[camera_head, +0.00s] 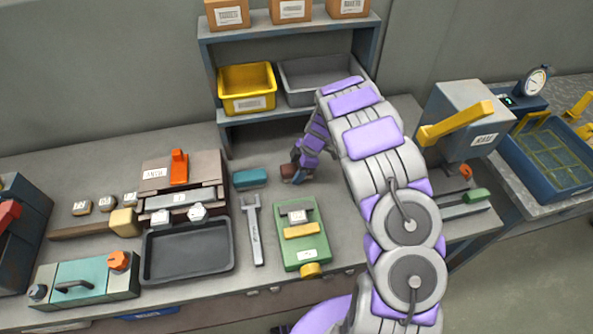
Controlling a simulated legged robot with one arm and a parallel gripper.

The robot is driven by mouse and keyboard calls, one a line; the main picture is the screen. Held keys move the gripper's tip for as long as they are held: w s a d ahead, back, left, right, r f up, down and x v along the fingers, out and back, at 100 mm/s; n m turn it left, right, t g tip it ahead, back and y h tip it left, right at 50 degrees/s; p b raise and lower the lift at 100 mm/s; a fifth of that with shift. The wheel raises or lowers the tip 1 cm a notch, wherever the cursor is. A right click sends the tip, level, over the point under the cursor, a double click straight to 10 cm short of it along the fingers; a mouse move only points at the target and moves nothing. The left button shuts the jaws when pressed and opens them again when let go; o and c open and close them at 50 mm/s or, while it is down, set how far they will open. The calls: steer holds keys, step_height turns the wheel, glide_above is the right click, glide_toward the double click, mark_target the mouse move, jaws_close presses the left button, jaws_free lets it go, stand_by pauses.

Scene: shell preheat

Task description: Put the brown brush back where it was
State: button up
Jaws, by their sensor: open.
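A small brown block-like thing, which looks like the brown brush (288,171), lies on the bench below the shelf, just right of a teal block (250,178). Only its left part shows; my gripper hides the rest. My gripper (293,177) is open and down at bench height, right at the brown thing's right side. I cannot tell whether the fingers touch it or stand around it.
A grey wrench (253,229) and a green device (302,238) lie in front of my gripper. A black tray (188,249) is to the left. A shelf (293,26) with a yellow bin (247,85) and a grey bin (300,92) stands behind. A lever press (470,105) is right.

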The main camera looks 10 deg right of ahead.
steer(key=shift+s+f+g+p, duration=0.3)
steer(key=shift+s+f+p, duration=0.15)
steer(key=shift+s, duration=0.2)
steer(key=shift+r+p, duration=0.15)
steer(key=shift+p, duration=0.2)
steer(key=w+a+p+v, duration=0.1)
steer(key=p+v, duration=0.3)
steer(key=v, duration=1.3)
steer(key=s+r+m+h, duration=0.1)
steer(key=s+r+m, duration=0.3)
steer(key=s+r, duration=0.45)
steer(key=s+a+r+m+h, duration=0.1)
steer(key=s+m, duration=0.3)
steer(key=s, duration=0.7)
steer(key=s+a+r+m+g+h, duration=0.1)
steer(key=s+r+m, duration=0.3)
steer(key=s, duration=0.7)
steer(key=s+a+r+m+h, duration=0.1)
steer(key=s+a+r+m, duration=0.2)
steer(key=s, duration=0.9)
steer(key=shift+a+m+h, duration=0.1)
steer(key=shift+m+h, duration=0.2)
steer(key=shift+m, duration=1.2)
